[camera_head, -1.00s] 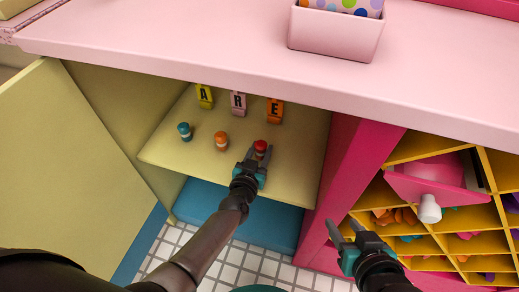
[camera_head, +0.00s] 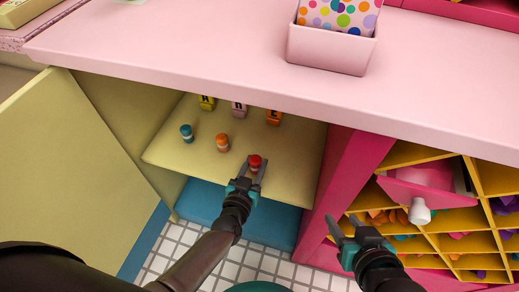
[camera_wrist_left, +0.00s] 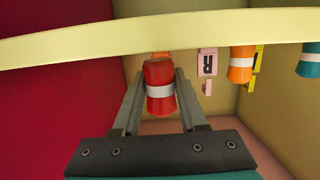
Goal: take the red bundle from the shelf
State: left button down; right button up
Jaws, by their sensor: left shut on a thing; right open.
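The red bundle (camera_head: 255,160) is a small red roll with a white band, near the front right of the pale yellow shelf (camera_head: 200,168). My left gripper (camera_head: 253,171) is shut on it from the front, one finger on each side. The red bundle also shows between the fingers in the left wrist view (camera_wrist_left: 159,75). I cannot tell whether it is clear of the shelf surface. My right gripper (camera_head: 343,228) is open and empty, in front of the pink cabinet side.
An orange bundle (camera_head: 222,142) and a teal bundle (camera_head: 186,132) stand left of the red one. Letter blocks (camera_head: 239,108) stand behind, under the overhanging pink counter (camera_head: 200,45). An open door (camera_head: 75,160) is at left; yellow cubbies (camera_head: 455,220) are at right.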

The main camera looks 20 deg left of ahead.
aim_at(254, 172)
pick_arm(q)
jog(key=shift+s+a+p, duration=0.1)
jog(key=shift+s+p, duration=0.75)
jog(key=shift+s, duration=2.15)
jog(key=s+p, duration=0.2)
jog(key=s, duration=1.6)
jog(key=shift+s+a+p, duration=0.3)
jog(key=shift+s+a, duration=0.05)
jog(key=shift+s, duration=0.05)
